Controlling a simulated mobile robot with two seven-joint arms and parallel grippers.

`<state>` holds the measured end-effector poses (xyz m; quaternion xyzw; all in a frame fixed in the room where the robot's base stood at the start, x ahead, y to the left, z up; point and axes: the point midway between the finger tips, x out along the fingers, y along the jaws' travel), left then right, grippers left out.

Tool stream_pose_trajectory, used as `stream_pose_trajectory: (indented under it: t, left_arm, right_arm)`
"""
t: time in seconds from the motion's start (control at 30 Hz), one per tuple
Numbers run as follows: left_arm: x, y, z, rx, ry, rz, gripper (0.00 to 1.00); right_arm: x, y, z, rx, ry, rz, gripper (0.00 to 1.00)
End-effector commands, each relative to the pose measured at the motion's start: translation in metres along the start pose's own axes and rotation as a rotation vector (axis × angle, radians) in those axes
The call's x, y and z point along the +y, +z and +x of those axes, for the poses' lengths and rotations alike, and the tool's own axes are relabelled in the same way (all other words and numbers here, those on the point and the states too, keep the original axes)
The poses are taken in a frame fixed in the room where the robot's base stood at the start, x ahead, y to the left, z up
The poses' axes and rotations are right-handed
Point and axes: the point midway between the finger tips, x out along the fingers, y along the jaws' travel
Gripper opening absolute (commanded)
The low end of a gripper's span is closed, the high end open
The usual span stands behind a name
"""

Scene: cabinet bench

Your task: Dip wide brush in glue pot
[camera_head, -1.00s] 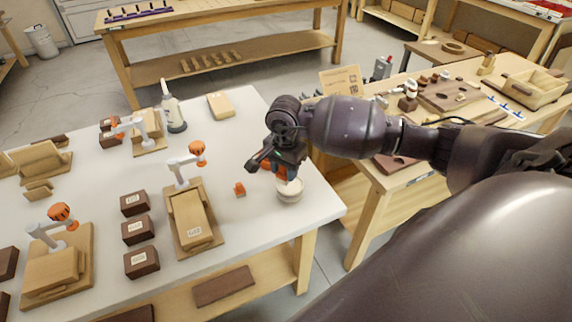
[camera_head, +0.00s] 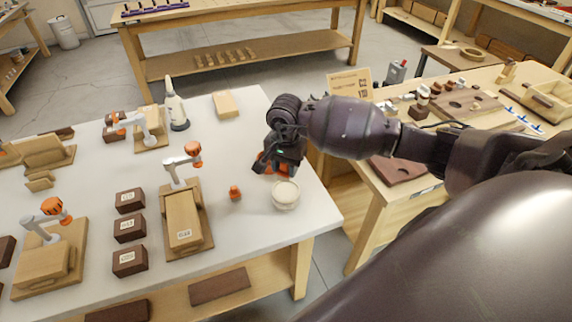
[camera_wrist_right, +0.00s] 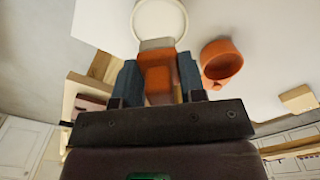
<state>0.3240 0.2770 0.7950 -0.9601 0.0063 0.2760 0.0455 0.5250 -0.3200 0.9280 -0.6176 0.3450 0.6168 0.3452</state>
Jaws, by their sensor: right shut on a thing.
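The glue pot (camera_head: 286,197) is a small round pot with cream-white content, standing near the right front edge of the white table. My right gripper (camera_head: 276,163) is just behind the pot in the head view, pointing down. It is shut on the wide brush, which is orange with a grey band; in the wrist view the brush (camera_wrist_right: 158,72) sits between the fingers (camera_wrist_right: 158,82). The brush's grey end overlaps the near rim of the pot (camera_wrist_right: 160,14) there. I cannot tell whether it touches the pot. My left gripper is not in view.
A small orange holder (camera_head: 235,193) stands left of the pot; it also shows in the wrist view (camera_wrist_right: 221,64). A wooden stand with a white-and-orange arm (camera_head: 184,218), dark labelled blocks (camera_head: 130,229) and a white bottle (camera_head: 176,108) are further left.

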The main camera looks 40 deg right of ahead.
Motion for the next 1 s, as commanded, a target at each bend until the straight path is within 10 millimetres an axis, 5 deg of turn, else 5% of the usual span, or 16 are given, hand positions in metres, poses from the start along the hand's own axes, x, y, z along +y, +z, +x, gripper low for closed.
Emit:
stream_pose_trajectory:
  t: [0.5, 1.0]
  left_arm:
    - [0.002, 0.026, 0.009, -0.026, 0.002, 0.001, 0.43]
    - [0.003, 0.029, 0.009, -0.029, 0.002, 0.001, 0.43]
  right_arm:
    - [0.001, 0.0, 0.047, -0.001, 0.003, 0.001, 0.18]
    - [0.001, 0.0, 0.052, 0.001, 0.002, 0.002, 0.18]
